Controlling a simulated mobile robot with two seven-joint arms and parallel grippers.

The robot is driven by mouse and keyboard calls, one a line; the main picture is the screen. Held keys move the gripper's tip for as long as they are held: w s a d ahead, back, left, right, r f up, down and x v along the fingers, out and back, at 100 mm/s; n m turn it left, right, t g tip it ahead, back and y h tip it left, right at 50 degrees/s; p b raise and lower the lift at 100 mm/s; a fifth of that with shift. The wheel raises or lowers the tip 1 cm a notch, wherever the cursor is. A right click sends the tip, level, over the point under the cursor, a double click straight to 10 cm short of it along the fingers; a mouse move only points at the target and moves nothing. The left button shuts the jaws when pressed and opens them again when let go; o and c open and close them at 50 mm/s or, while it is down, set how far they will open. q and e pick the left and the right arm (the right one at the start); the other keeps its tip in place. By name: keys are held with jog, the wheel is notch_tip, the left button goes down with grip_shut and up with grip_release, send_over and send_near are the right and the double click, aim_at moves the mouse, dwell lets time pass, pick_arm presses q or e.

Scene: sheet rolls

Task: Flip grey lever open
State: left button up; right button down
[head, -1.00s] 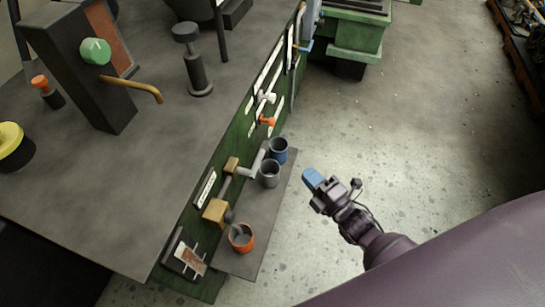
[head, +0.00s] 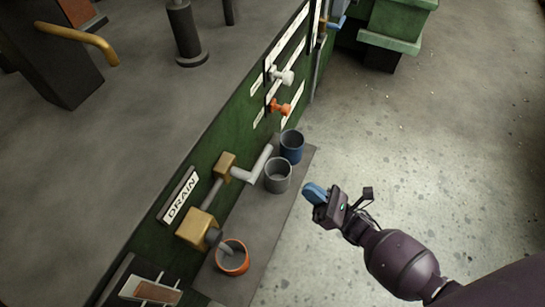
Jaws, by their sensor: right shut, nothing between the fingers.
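The grey lever (head: 254,165) is a light grey bent handle beside a brass block (head: 225,166) on the green side of the machine. It sticks out towards the upper right, above a dark shelf. My right gripper (head: 313,193) has blue fingertips that show together. It is shut and empty, to the right of the lever and apart from it, just beyond the grey cup by the shelf's right edge. My left gripper is not in view.
A grey cup (head: 278,176), a blue cup (head: 291,146) and an orange cup (head: 232,257) stand on the dark shelf (head: 257,215). A DRAIN label (head: 179,196) and a larger brass block (head: 197,228) are nearby. The floor (head: 440,140) at right is clear.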

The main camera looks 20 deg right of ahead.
pick_arm(q)
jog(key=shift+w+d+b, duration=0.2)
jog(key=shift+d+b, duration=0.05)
jog(key=shift+b, duration=0.35)
pick_arm(e)
jog(key=f+n+y, duration=0.2)
jog(key=n, duration=0.1)
jog(key=shift+w+n+g, duration=0.2)
jog(key=shift+n+g, duration=0.1)
jog(key=shift+g, duration=0.1)
